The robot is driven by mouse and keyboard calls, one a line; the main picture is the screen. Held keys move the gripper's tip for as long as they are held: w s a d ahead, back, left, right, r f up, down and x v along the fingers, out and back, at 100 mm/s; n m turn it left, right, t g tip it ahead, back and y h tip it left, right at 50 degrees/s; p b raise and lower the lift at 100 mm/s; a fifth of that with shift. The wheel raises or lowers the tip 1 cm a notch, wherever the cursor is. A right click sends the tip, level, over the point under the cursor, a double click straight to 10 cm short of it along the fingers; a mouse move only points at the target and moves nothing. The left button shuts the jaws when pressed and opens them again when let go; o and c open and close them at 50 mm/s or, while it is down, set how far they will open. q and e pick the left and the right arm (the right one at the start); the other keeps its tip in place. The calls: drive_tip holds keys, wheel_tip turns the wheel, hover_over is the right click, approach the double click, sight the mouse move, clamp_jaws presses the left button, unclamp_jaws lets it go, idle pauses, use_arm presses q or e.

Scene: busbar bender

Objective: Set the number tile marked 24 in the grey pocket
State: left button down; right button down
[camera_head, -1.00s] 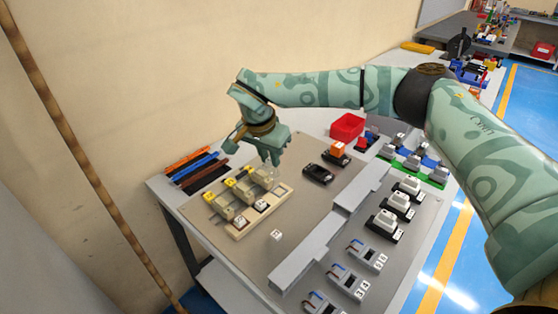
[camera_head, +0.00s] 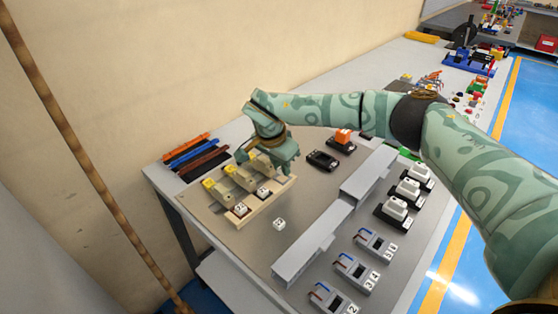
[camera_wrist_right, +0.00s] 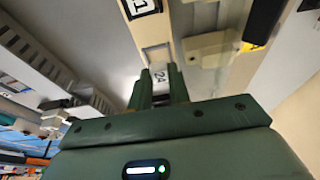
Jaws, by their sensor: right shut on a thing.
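My right gripper (camera_head: 279,173) is low at the far right end of the cream tile holder (camera_head: 255,213). In the wrist view, its green fingers (camera_wrist_right: 161,84) are shut on the white tile marked 24 (camera_wrist_right: 159,74), which lies in line with the holder strip (camera_wrist_right: 155,35). I cannot tell whether the tile still touches its seat. Two other white tiles (camera_head: 241,209) sit in the holder; one of them (camera_wrist_right: 145,7) shows at the top of the wrist view. I cannot make out a grey pocket for certain. My left gripper is not in view.
Beige blocks with yellow tops (camera_head: 209,184) stand behind the holder. A black part (camera_head: 322,161) lies right of my gripper.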

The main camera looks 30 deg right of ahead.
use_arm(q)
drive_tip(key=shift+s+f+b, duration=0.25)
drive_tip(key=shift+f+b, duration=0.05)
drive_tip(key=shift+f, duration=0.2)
use_arm(e)
drive_tip(key=shift+f, duration=0.7)
drive_tip(key=shift+r, duration=0.1)
drive_tip(key=c, duration=1.5)
unclamp_jaws()
drive_tip(key=shift+o, duration=1.3)
drive_tip(key=shift+s+r, duration=0.1)
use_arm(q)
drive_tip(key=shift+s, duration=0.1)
